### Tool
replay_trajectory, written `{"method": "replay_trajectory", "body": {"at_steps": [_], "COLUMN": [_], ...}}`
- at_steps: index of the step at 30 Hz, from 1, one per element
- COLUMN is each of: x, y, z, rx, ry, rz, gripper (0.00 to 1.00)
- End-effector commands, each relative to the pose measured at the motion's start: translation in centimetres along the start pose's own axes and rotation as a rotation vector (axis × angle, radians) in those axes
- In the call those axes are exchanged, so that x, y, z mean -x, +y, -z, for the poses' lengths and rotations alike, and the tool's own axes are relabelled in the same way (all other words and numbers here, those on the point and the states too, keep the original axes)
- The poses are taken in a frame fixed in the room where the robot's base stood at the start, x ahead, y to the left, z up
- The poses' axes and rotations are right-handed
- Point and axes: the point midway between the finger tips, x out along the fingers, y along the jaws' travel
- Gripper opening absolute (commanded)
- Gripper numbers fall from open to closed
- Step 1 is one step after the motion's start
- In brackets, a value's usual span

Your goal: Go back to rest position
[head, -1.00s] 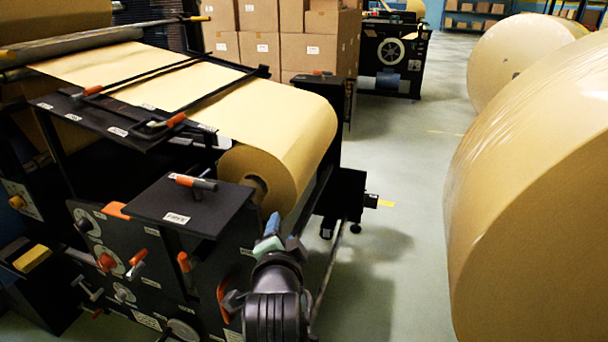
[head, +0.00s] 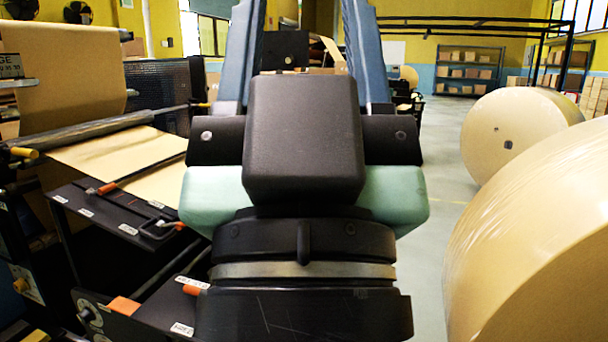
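My gripper (head: 303,20) is raised close in front of the head camera and fills the middle of the view. It points up and away from the camera. Its two blue-grey fingers stand wide apart, with only background between them, so it is open and empty. The top edge of the picture cuts off the fingertips. The machine's paper web (head: 120,148) shows on the left. The smaller kraft roll on the machine is hidden behind my gripper.
A large wrapped kraft roll (head: 540,240) stands close on the right, with another roll (head: 515,135) behind it. The black machine table (head: 110,240) is on the left. Clear floor (head: 440,200) runs between my gripper and the rolls. Shelves (head: 470,72) stand far back.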

Motion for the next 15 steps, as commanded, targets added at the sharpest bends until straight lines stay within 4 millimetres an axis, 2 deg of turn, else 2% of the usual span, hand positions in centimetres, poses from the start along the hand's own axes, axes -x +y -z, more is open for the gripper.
{"method": "replay_trajectory", "body": {"at_steps": [1, 6, 10, 15], "x": [-2.4, -6.1, -8.3, -9.8], "y": [0.0, 0.0, 0.0, 0.0], "z": [2.2, 5.7, 7.7, 9.0], "rx": [-0.001, -0.002, -0.002, -0.003], "ry": [-0.001, -0.002, -0.003, -0.003], "rz": [0.000, 0.001, 0.001, 0.001], "gripper": [0.53, 0.53, 0.53, 0.53]}}
